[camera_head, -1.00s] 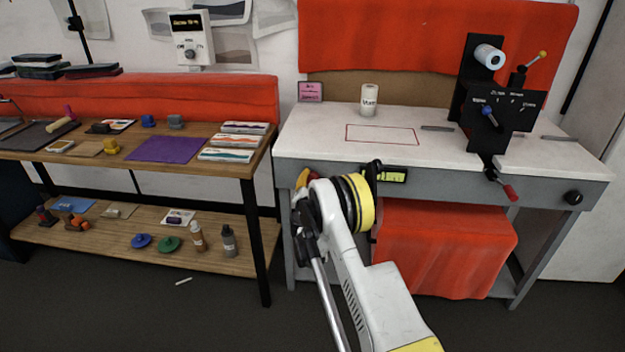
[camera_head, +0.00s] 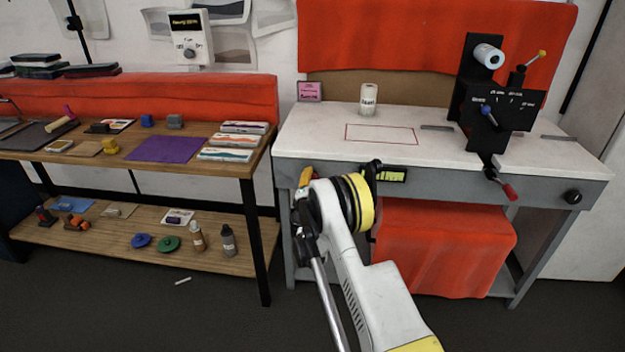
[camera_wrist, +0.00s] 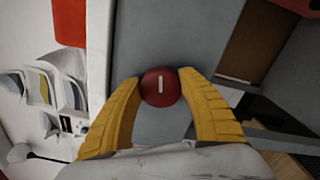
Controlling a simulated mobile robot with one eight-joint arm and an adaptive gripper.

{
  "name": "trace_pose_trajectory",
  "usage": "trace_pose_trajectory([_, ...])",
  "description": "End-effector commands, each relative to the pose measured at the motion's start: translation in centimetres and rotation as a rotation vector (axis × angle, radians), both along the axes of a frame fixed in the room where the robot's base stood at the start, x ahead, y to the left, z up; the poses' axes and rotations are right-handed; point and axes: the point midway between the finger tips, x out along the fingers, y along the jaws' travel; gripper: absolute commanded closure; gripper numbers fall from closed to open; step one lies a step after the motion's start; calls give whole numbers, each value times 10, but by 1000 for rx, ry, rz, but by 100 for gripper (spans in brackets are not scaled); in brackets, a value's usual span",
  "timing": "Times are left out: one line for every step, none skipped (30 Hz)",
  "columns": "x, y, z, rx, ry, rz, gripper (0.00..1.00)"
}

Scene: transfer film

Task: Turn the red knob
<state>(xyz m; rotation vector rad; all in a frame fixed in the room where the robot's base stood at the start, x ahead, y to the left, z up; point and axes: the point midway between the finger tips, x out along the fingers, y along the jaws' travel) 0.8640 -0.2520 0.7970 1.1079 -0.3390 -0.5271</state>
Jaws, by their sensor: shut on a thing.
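The red knob (camera_wrist: 158,88) is round, with a white line that stands upright in the wrist view. It sits on a grey panel (camera_wrist: 160,45). My gripper (camera_wrist: 159,80) has its two yellow fingers on either side of the knob, closed on it. In the head view my gripper (camera_head: 305,178) is at the left part of the workbench's grey front, mostly behind my arm. The knob is hidden there.
The workbench (camera_head: 325,122) carries a white roll (camera_head: 368,100) and a black device (camera_head: 500,105). A black knob (camera_head: 573,197) is at the right of its front. A wooden shelf table (camera_head: 205,172) with many items stands left. Red cloth (camera_head: 440,245) hangs below the bench.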

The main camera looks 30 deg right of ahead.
Motion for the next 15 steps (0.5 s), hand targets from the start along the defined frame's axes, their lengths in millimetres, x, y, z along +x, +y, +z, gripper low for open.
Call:
trace_pose_trajectory([0, 0, 1, -1, 1, 0, 84])
trace_pose_trajectory([0, 0, 1, -1, 1, 0, 84])
trace_pose_trajectory([0, 0, 1, -1, 1, 0, 84])
trace_pose_trajectory([0, 0, 1, -1, 1, 0, 84])
trace_pose_trajectory([0, 0, 1, -1, 1, 0, 84])
trace_pose_trajectory([0, 0, 1, -1, 1, 0, 84])
trace_pose_trajectory([0, 0, 1, -1, 1, 0, 84])
trace_pose_trajectory([0, 0, 1, -1, 1, 0, 48])
trace_pose_trajectory([0, 0, 1, -1, 1, 0, 36])
trace_pose_trajectory([0, 0, 1, -1, 1, 0, 31])
trace_pose_trajectory([0, 0, 1, -1, 1, 0, 31])
trace_pose_trajectory([0, 0, 0, -1, 1, 0, 31])
trace_pose_trajectory([0, 0, 0, -1, 1, 0, 31])
trace_pose_trajectory([0, 0, 0, -1, 1, 0, 31])
trace_pose_trajectory([0, 0, 0, -1, 1, 0, 31])
